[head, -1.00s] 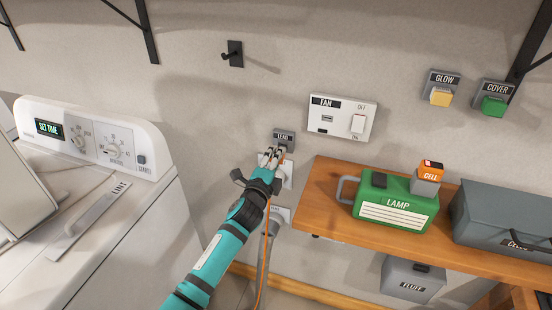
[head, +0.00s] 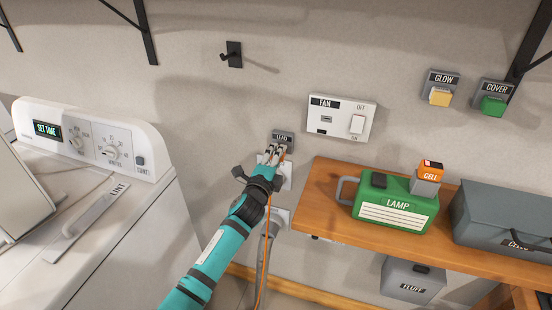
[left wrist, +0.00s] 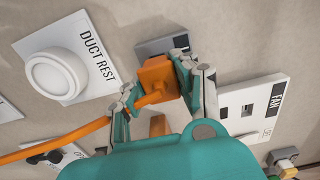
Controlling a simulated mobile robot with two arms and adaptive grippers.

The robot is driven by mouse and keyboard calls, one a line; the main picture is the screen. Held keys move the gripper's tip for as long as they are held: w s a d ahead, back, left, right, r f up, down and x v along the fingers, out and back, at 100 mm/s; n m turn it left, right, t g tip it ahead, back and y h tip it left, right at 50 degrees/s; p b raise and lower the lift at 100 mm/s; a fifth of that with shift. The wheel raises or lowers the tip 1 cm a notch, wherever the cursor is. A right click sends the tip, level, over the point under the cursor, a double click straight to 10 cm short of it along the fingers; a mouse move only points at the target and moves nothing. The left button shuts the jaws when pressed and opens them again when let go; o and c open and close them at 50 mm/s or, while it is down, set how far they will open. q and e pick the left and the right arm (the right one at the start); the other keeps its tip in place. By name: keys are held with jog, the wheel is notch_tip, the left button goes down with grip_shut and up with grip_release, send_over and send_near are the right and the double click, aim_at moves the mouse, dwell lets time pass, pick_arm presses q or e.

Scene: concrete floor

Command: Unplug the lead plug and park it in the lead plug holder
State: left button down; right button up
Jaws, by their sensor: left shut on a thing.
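My left gripper (head: 276,153) is at the wall, just below the small grey LEAD holder (head: 283,136). In the left wrist view its fingers (left wrist: 158,88) are shut on the orange lead plug (left wrist: 157,74). The plug is right in front of the grey holder, also seen in that view (left wrist: 161,46). I cannot tell whether the plug is seated in it or just touching. The orange lead (left wrist: 60,138) runs from the plug to the left; in the head view it hangs down beside my arm. My right gripper is not in view.
The white FAN panel (head: 342,118) is up and right of the gripper. The white DUCT REST plate (left wrist: 70,70) is close on the left in the wrist view. The wooden shelf (head: 322,205) with a green LAMP case (head: 396,205) is at right, a white machine (head: 150,235) at left.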

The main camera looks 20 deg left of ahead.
pick_arm(q)
jog(key=shift+w+b, duration=0.3)
jog(key=shift+w, duration=0.35)
jog(key=c, duration=0.9)
grip_release()
jog(key=shift+s, duration=0.1)
jog(key=s, duration=1.1)
jog(key=shift+s+a, duration=0.15)
jog(key=shift+s, duration=0.25)
